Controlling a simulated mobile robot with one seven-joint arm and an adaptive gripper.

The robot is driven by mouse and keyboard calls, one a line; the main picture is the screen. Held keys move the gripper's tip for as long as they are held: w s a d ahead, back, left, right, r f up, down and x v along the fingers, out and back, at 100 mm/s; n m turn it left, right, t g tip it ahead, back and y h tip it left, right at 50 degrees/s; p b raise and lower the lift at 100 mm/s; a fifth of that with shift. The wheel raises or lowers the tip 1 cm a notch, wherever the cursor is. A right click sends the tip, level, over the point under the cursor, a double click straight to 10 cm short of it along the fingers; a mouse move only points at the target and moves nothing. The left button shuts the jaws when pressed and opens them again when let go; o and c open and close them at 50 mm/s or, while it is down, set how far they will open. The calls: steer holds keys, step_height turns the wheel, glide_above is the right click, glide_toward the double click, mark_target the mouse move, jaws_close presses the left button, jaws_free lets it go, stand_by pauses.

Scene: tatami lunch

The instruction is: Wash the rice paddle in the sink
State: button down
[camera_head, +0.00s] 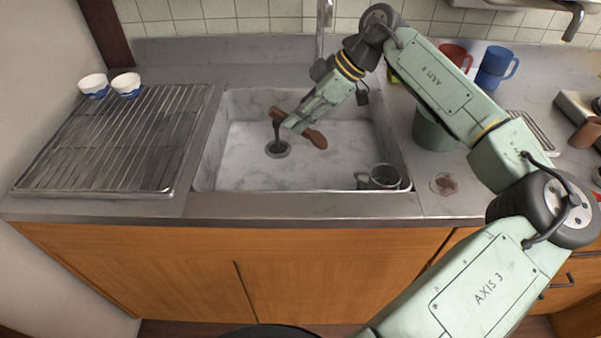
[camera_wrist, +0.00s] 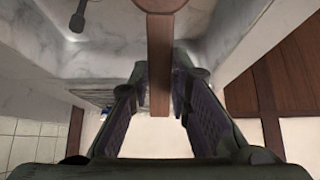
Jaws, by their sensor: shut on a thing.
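My gripper (camera_head: 292,124) is inside the sink (camera_head: 212,155), shut on a brown wooden rice paddle (camera_head: 316,139). The paddle slants across the gripper, one end up and left, the other down and right. In the wrist view, the paddle (camera_wrist: 160,62) runs between the two fingers of my gripper (camera_wrist: 160,85), its wider end at the top. The paddle appears to be above the sink floor, near the dark drain (camera_head: 278,149). The faucet (camera_head: 321,28) stands behind the sink, partly hidden by my arm. I see no running water.
A grey mug (camera_head: 380,177) is in the sink's front right corner. A wire rack (camera_head: 125,140) with two small cups (camera_head: 94,86) is at left. A green container (camera_head: 432,130), a red mug (camera_head: 455,55) and a blue mug (camera_head: 495,66) stand at right. The left part of the sink is clear.

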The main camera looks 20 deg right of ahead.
stand_by(0.5)
step_height(320, 180, up, 3)
steer(key=shift+p, duration=1.1)
steer(key=shift+r, duration=1.05)
